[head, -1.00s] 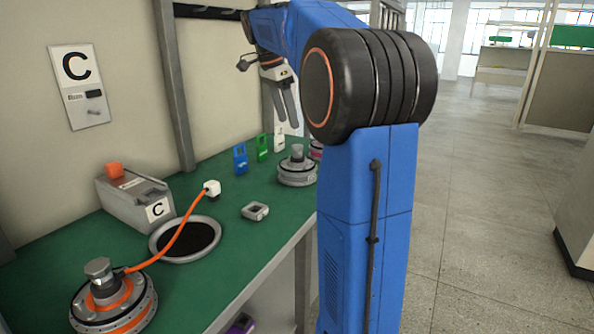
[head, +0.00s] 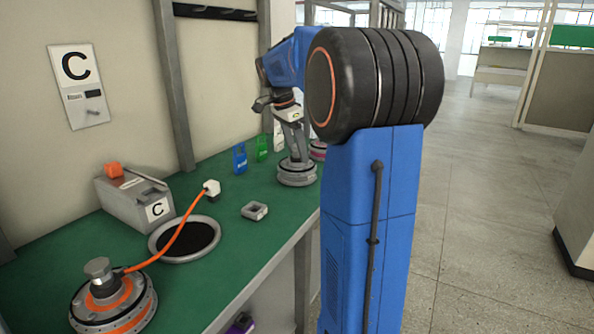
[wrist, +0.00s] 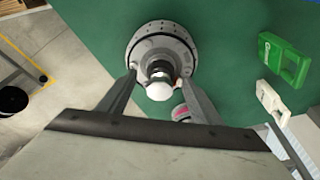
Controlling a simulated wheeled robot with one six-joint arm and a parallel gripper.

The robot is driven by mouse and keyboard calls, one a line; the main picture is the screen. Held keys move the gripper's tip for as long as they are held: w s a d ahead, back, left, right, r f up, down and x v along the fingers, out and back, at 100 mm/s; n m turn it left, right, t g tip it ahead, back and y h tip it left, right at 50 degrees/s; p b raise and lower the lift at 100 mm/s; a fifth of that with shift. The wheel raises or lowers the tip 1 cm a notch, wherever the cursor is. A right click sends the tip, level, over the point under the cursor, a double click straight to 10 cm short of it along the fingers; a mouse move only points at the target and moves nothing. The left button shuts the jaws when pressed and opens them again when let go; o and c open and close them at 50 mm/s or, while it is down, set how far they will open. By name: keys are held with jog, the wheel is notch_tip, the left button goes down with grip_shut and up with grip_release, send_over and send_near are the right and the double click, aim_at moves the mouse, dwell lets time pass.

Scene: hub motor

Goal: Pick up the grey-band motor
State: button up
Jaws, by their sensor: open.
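The grey-band motor (head: 297,176) stands on the green bench, partly hidden by my gripper in the head view. In the wrist view the motor (wrist: 158,44) is a round grey flange with a pale shaft end at its centre. My gripper (head: 297,156) points down over it. In the wrist view my gripper (wrist: 159,80) is open, with one finger on each side of the shaft. I cannot tell whether the fingers touch it. An orange-band motor (head: 112,300) with an orange cable stands at the near left.
A pink-band motor (head: 318,150) stands close behind. Blue (head: 240,158), green (head: 262,149) and white (head: 279,138) tags stand along the wall.

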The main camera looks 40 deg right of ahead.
jog(key=shift+f, duration=0.2)
grip_shut()
jog(key=shift+r, duration=0.1)
